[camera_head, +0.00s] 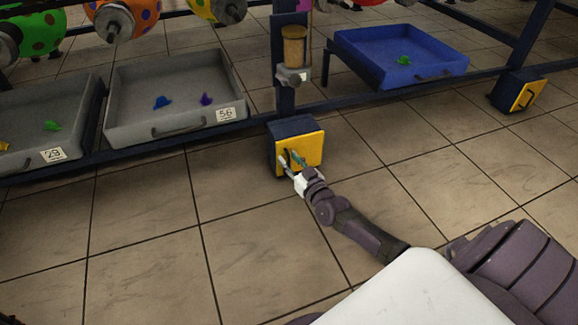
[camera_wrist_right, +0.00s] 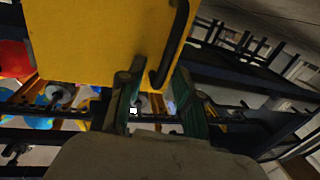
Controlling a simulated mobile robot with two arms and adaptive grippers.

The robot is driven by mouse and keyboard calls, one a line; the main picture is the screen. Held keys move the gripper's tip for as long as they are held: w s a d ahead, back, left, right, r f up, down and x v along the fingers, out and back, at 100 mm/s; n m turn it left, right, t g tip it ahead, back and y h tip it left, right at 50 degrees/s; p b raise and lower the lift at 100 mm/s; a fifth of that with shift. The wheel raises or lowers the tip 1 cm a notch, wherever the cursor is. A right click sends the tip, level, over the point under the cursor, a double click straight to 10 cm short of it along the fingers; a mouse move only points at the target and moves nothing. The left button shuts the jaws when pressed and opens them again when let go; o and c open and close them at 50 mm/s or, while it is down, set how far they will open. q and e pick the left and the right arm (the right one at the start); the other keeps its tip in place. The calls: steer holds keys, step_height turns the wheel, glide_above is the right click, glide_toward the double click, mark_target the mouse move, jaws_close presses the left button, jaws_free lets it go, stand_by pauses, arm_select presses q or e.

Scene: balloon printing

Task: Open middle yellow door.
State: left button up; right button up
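The middle yellow door (camera_head: 312,146) is the front of a small dark blue box (camera_head: 291,127) below the post. It looks shut. Its dark bar handle (camera_wrist_right: 178,42) shows on the door (camera_wrist_right: 95,40) in the right wrist view. My right gripper (camera_head: 292,161) is at the door's front, on its left part. In the right wrist view its two green-padded fingers (camera_wrist_right: 158,98) are apart, with the handle's lower end between their tips. I cannot tell whether either finger touches the handle. My left gripper is not in view.
Grey trays with small coloured pieces, labelled 29 (camera_head: 77,141) and 56 (camera_head: 190,121), stand at the left. A blue tray (camera_head: 445,63) stands at the back right. Another yellow door (camera_head: 525,94) is at the far right. The tiled floor in front is clear.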

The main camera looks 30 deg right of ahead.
steer(key=shift+w, duration=0.4)
steer(key=shift+c, duration=0.3)
jaws_close()
